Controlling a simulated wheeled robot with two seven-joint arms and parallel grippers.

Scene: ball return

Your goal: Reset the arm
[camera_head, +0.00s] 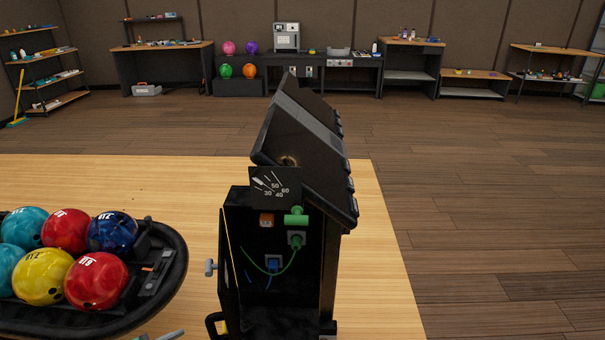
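A tall black cabinet (232,225) stands on the wooden table, its front open toward me. Its dark hinged lid (300,135) is tilted up at the top. A dial plate (274,187) with numbers 30 to 60 sits at the opening. Inside, a green plug-like part (296,216) is above a grey socket (296,239) with a green cable in it. A blue connector (274,264) is lower down. A grey knob (210,267) sticks out at the left side. I see no clear gripper; a small grey piece (165,336) at the bottom edge is too cut off to identify.
A black ball rack (172,265) with several colored bowling balls stands at the left. The wooden table (385,270) has bare room right of the cabinet and behind the rack. Shelves and benches line the far wall; the floor (490,200) between is clear.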

